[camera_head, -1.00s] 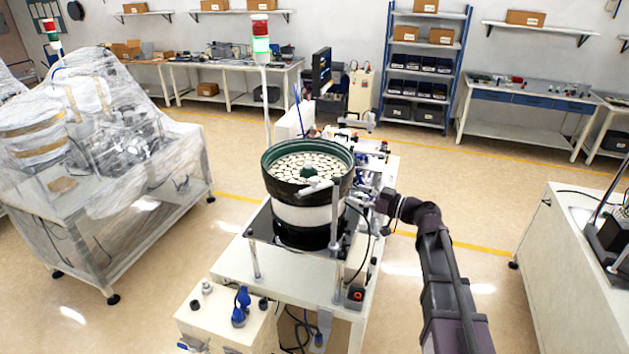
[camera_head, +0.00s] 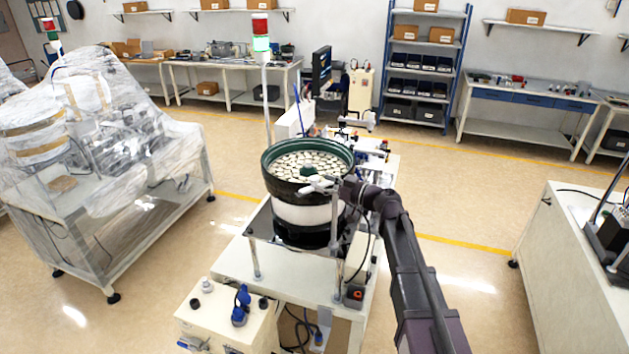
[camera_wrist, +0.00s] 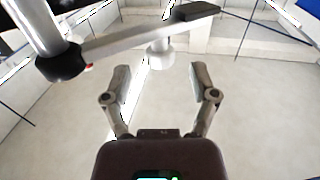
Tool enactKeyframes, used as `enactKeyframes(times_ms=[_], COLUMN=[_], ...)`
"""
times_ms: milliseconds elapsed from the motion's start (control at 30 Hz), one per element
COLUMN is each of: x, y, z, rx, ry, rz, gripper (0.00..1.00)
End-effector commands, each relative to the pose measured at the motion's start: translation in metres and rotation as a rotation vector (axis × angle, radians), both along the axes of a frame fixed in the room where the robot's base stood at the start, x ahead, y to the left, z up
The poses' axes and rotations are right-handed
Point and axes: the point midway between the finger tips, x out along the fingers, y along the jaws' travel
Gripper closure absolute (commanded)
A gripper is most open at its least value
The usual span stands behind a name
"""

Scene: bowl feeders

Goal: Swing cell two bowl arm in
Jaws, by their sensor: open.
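The bowl feeder (camera_head: 305,212) with a dark green rim stands on a white machine table in the middle of the head view. A light grey bowl arm (camera_head: 315,187) sits at the bowl's front right rim, on an upright post (camera_head: 336,250). In the wrist view the bowl arm (camera_wrist: 125,42) crosses from a dark collar (camera_wrist: 62,63) at left to a dark end piece (camera_wrist: 195,11). A pale round stub (camera_wrist: 160,52) hangs from it. My gripper (camera_wrist: 164,78) is open and empty, with the stub ahead between its fingers. In the head view my gripper (camera_head: 340,187) partly hides the bowl arm's right part.
A wrapped machine (camera_head: 95,150) stands at left and a white bench (camera_head: 580,270) at right. A control box (camera_head: 225,320) is at the table's front. Floor between is clear.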

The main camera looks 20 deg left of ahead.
Motion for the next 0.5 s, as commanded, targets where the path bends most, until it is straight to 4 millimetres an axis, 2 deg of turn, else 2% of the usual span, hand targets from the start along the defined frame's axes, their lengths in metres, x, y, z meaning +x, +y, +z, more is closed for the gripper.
enactKeyframes(times_ms=[33, 200, 500], x=[0.003, 0.006, 0.007], y=[0.009, 0.025, 0.034], z=[0.000, 0.000, 0.000], rx=[0.000, 0.000, 0.000], ry=[0.000, 0.000, 0.000], rz=[0.001, 0.001, 0.000], gripper=[0.24, 0.24, 0.24])
